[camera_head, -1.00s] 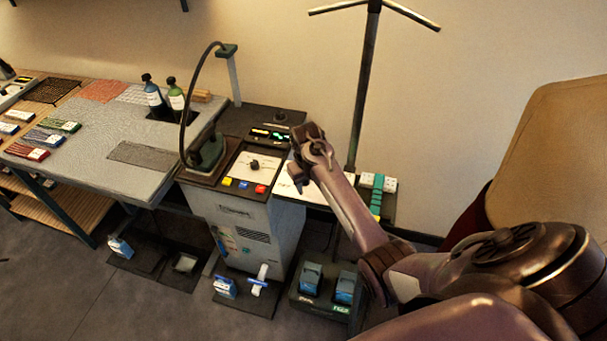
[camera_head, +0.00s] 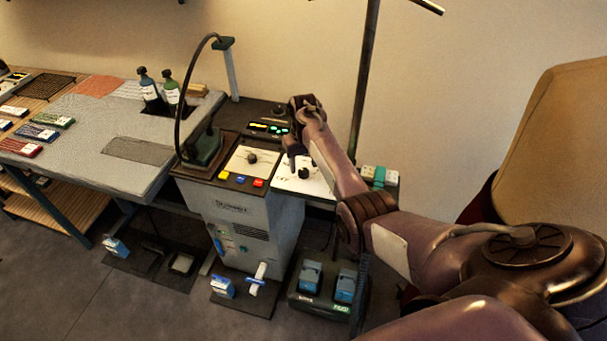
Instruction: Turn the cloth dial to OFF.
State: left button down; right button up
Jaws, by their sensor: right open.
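A black dial knob (camera_head: 251,158) sits on a white panel behind a row of coloured buttons on the grey machine. A second black knob (camera_head: 303,173) sits on another white panel to its right. The labels are too small to read, so I cannot tell which is the cloth dial or where either pointer is set. My right gripper (camera_head: 293,160) is open, pointing down over the second panel, close to its knob; contact cannot be made out. Its arm covers part of that panel's right side. My left gripper is not in view.
An iron (camera_head: 203,148) with an arched hose stands left of the panels. Yellow, blue and red buttons (camera_head: 240,180) line the front edge. A lit display (camera_head: 268,128) is behind. A pole (camera_head: 366,80) rises behind my arm. Two bottles (camera_head: 160,92) stand on the grey table.

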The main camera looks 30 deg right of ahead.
notch_tip(320, 180, down, 2)
jog(key=shift+f+b, duration=0.1)
jog(key=shift+b, duration=0.55)
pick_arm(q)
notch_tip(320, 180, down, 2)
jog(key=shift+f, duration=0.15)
pick_arm(e)
jog(key=shift+c, duration=0.3)
jog(key=c, duration=0.9)
